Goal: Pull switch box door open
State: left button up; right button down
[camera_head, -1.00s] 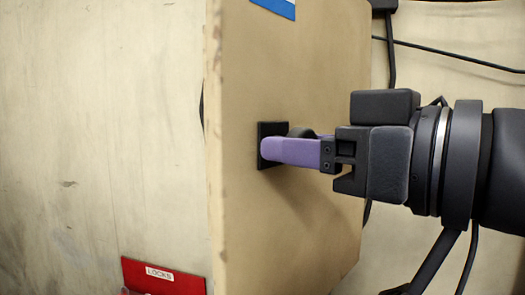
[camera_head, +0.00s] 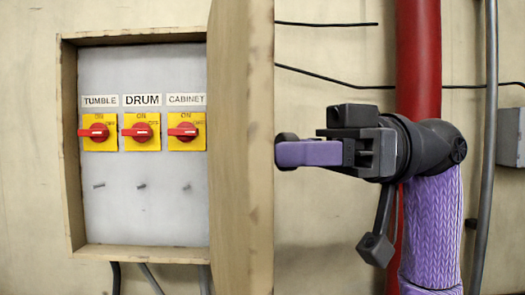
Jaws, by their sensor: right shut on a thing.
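The switch box (camera_head: 66,150) is on the wall at the left and its inside shows. Its wooden door (camera_head: 241,150) stands swung out on the right side of the box, seen nearly edge-on. My right gripper (camera_head: 285,152), with purple fingers, is at the outer face of the door and shut on the door handle. The handle itself is mostly hidden by the fingers and the door. My left gripper is not in view.
Inside the box are three red rotary switches on yellow plates: TUMBLE (camera_head: 98,132), DRUM (camera_head: 141,132) and CABINET (camera_head: 186,132). A red pipe (camera_head: 418,60) and a grey pipe (camera_head: 487,200) run up the wall behind my right arm. Black cables cross the wall.

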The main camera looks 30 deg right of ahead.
jog(key=shift+d+n+g, duration=0.3)
jog(key=shift+d, duration=0.2)
jog(key=shift+c, duration=1.2)
grip_release()
jog(key=b+v, duration=0.1)
jog(key=v, duration=0.8)
jog(key=shift+d, duration=0.4)
jog(key=shift+f, duration=0.15)
